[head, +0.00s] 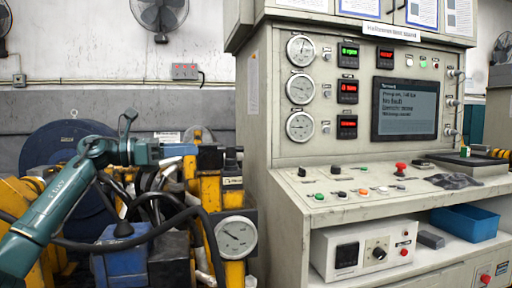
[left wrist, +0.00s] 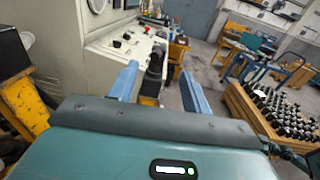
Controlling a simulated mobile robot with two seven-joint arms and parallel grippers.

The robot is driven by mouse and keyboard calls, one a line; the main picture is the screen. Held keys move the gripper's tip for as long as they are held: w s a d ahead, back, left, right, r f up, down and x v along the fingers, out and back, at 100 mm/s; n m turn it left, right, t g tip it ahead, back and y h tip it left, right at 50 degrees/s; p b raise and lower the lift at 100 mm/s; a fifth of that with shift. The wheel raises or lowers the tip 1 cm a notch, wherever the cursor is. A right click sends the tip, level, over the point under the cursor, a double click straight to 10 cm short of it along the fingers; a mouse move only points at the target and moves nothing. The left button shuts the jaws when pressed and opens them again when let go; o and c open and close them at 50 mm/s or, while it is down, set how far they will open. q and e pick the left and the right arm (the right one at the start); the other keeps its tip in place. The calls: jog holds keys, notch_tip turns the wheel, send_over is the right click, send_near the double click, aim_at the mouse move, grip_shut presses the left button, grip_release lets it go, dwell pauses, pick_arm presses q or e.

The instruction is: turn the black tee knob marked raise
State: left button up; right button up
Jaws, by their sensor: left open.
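The black tee knob (head: 210,158) stands on the yellow hydraulic machine (head: 210,190), left of the grey control cabinet in the head view. A small plate below it is too small to read. My left gripper (head: 190,154) comes in level from the left, with its blue fingers pointing at the knob. In the left wrist view the two fingers (left wrist: 160,70) are spread apart, and a dark upright knob (left wrist: 155,66) shows between them. A gap shows at each finger; I see no contact. My right gripper is not in view.
The control cabinet (head: 285,150) with gauges and buttons stands close to the right of the knob. A round pressure gauge (head: 236,237) and black hoses (head: 180,222) lie below the gripper. A wooden crate (left wrist: 262,125) of dark parts stands right in the wrist view.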

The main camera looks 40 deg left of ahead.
aim_at(236, 147)
pick_arm(q)
jog(key=p+x, duration=0.6)
jog(key=x, duration=0.5)
jog(key=shift+w+d+r, duration=0.15)
jog(key=shift+w+d, duration=0.05)
jog(key=shift+d, duration=0.05)
jog(key=shift+w+d, duration=0.4)
jog(key=shift+w, duration=0.2)
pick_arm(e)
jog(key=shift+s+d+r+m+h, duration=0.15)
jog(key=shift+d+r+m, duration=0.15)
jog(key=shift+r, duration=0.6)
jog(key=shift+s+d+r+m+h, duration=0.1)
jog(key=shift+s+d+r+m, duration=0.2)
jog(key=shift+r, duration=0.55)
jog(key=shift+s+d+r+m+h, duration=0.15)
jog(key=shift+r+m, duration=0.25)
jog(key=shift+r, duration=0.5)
pick_arm(q)
jog(key=shift+c, duration=0.2)
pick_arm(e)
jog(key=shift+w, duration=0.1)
pick_arm(q)
jog(key=c, duration=0.9)
jog(key=shift+c, duration=0.4)
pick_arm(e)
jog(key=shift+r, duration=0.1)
